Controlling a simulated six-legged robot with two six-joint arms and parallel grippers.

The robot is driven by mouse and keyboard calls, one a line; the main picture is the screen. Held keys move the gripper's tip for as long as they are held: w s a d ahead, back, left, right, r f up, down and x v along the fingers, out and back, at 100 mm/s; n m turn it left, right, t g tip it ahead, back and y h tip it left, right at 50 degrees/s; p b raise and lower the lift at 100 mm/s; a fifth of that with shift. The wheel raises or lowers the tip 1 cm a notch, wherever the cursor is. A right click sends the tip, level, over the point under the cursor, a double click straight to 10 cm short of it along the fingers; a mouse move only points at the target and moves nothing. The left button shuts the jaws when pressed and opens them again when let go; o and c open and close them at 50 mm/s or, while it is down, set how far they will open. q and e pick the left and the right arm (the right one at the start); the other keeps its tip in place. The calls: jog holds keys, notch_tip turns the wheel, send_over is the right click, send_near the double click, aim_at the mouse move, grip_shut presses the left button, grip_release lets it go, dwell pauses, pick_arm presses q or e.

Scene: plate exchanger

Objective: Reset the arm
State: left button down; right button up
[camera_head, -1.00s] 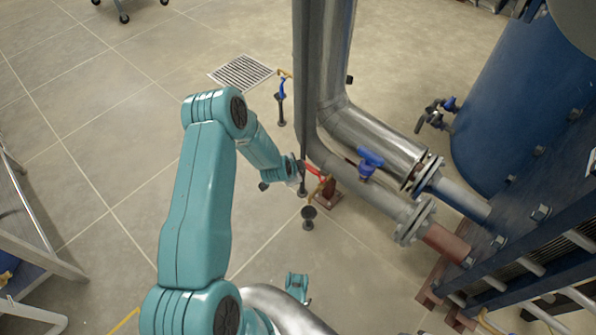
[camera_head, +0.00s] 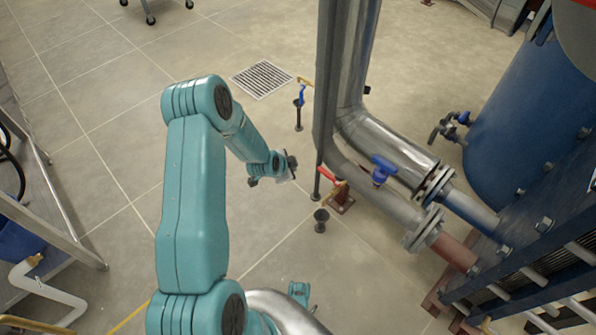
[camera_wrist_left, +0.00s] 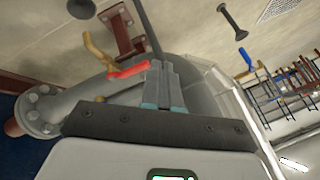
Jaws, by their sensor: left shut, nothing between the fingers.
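My left arm is teal and comes in from the lower left in the head view. Its gripper (camera_head: 289,166) hangs above the floor, left of the grey pipe and apart from the red valve handle (camera_head: 326,175). In the left wrist view the two fingers (camera_wrist_left: 163,68) are together with nothing between them. The red handle (camera_wrist_left: 128,70) appears just left of the fingertips there, with a yellow handle (camera_wrist_left: 100,52) beyond it.
Grey pipes (camera_head: 395,212) with a blue valve handle (camera_head: 383,164) run to the plate exchanger (camera_head: 540,235) at right. A blue tank (camera_head: 525,125) stands behind. Black drain funnels (camera_head: 321,220) rise from the floor. Open tiled floor (camera_head: 95,110) lies left; a metal frame (camera_head: 50,235) borders it.

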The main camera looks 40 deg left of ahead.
pick_arm(q)
jog(key=d+m+g+h, duration=0.1)
jog(key=d+m+h, duration=0.25)
jog(key=d, duration=1.55)
jog(key=s+d+f+n+g+h, duration=0.1)
jog(key=s+d+n+g, duration=0.2)
jog(key=s+d+n, duration=0.35)
jog(key=s+d+f+n+g+h, duration=0.1)
jog(key=s+d+n+g, duration=0.25)
jog(key=s+d, duration=0.6)
jog(key=s+a+r+p, duration=0.1)
jog(key=r+p, duration=1.4)
jog(key=s+a+r+n+p, duration=0.1)
jog(key=s+r+p, duration=0.1)
jog(key=r+p, duration=1.3)
jog(key=shift+s+r+t, duration=0.15)
jog(key=shift+t, duration=0.2)
jog(key=shift+n, duration=0.25)
